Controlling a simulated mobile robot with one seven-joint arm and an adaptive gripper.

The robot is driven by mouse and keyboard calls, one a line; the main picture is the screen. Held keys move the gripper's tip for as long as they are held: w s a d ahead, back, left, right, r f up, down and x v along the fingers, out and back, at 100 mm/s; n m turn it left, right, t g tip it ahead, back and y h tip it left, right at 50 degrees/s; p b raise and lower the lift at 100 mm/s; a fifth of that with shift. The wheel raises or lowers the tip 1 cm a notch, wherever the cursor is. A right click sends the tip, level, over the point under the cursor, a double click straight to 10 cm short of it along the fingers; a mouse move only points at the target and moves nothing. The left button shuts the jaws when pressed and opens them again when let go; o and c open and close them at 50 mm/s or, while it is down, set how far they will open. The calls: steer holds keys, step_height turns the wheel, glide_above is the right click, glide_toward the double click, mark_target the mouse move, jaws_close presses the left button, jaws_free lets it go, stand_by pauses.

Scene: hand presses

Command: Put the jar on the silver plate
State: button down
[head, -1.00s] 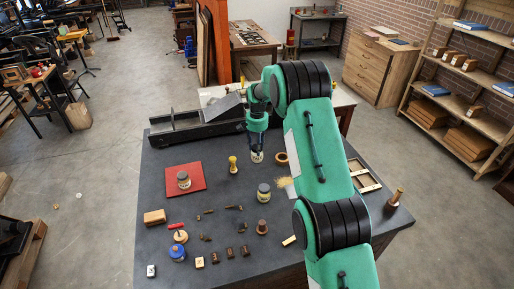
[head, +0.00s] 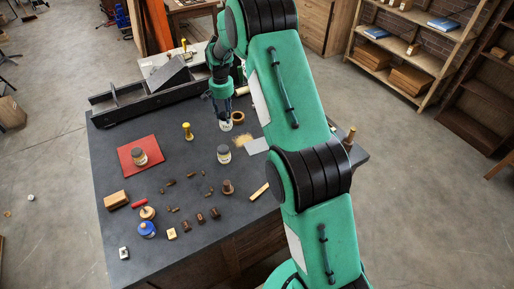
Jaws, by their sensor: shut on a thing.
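My gripper (head: 223,118) hangs over the back part of the dark table (head: 110,165). It is shut on a small pale jar (head: 225,126), mostly hidden by the fingers; its height above the table is hard to judge. The silver plate (head: 257,146) lies flat to the right and nearer the front, its right side close to my arm's outline. Another jar (head: 223,154), with a pale label, stands in front of the gripper, left of the plate. A similar jar (head: 139,156) stands on a red mat (head: 127,163).
A straw-coloured patch (head: 242,139) lies beside the plate, and a wooden ring (head: 238,117) is right of the gripper. Several small blocks and a blue-topped pot (head: 147,229) fill the front. A black press (head: 140,100) lines the back.

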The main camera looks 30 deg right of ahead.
steer(key=s+d+f+b, duration=0.1)
steer(key=s+d, duration=0.1)
steer(key=s, duration=0.6)
steer(key=s+d+f+b, duration=0.1)
steer(key=s+d+b, duration=0.1)
steer(key=s, duration=0.7)
steer(key=s+d+f+n+b, duration=0.1)
steer(key=s+d+f, duration=0.1)
steer(key=s, duration=0.6)
steer(key=shift+s+d+b, duration=0.25)
steer(key=shift+s+b, duration=0.05)
steer(key=shift+b, duration=0.1)
steer(key=shift+w, duration=0.15)
steer(key=w+d, duration=0.2)
steer(key=w, duration=0.5)
steer(key=w+d+f, duration=0.1)
steer(key=w+d, duration=0.1)
steer(key=w, duration=0.6)
steer(key=shift+d+f, duration=0.3)
steer(key=shift+d, duration=0.1)
steer(key=shift+f, duration=1.75)
steer(key=shift+f, duration=0.1)
